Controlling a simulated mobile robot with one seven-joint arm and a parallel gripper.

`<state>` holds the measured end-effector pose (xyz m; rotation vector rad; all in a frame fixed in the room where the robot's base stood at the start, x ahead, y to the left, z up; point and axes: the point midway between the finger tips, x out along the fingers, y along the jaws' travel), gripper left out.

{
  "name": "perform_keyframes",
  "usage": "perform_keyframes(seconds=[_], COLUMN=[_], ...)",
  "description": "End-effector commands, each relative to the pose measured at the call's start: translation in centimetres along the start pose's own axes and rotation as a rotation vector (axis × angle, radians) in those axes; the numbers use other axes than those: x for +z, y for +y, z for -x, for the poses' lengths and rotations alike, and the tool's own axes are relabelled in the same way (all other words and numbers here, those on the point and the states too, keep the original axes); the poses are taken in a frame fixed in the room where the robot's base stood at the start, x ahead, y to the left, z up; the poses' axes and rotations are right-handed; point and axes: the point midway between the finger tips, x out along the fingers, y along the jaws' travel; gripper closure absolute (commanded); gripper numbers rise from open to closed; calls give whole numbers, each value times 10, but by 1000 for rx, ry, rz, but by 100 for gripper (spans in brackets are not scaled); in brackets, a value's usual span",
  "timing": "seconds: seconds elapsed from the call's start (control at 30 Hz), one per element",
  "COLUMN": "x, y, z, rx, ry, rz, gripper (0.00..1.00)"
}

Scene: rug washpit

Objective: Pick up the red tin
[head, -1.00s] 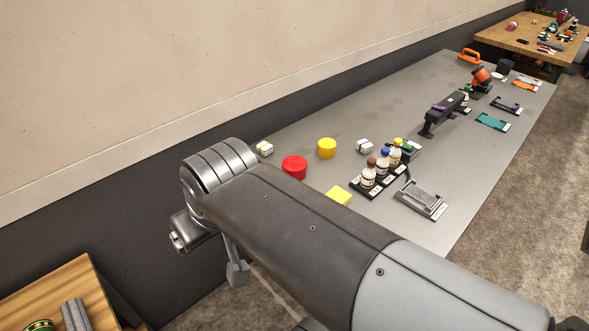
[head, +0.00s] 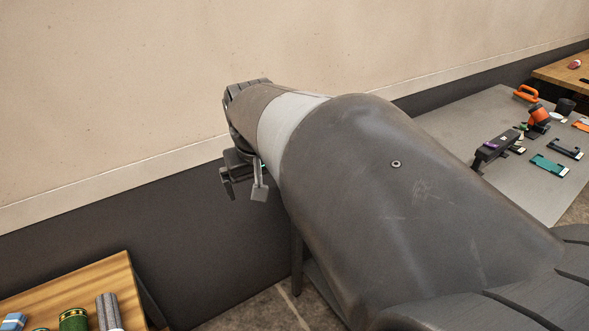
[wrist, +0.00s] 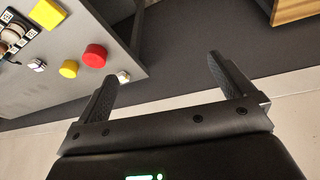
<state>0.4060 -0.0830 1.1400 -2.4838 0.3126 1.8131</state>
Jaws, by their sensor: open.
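The red tin (wrist: 95,56) shows in the wrist view as a short round red cylinder on the grey table (wrist: 112,38), close to the table's edge. In the head view my arm hides it. My gripper (wrist: 162,68) is open and empty, with its fingers wide apart. The tin lies beyond the left finger and to its left, not between the fingers and not touching them. In the head view my gripper (head: 243,186) hangs in front of the dark lower wall, left of the visible table.
A yellow tin (wrist: 69,69), a yellow block (wrist: 47,14) and small white pieces stand near the red tin. A wooden table (head: 105,277) with green and grey cylinders is at lower left in the head view. The wall (head: 130,90) is close behind my gripper.

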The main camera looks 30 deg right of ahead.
Motion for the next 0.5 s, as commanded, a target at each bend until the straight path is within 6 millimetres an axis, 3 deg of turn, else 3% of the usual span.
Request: perform_keyframes(seconds=[0.2,0.5], x=[-51,-98], y=[48,132], z=[-37,-104], rx=[31,35], ry=[-90,-201], rz=[-78,-192], gripper=[1,1])
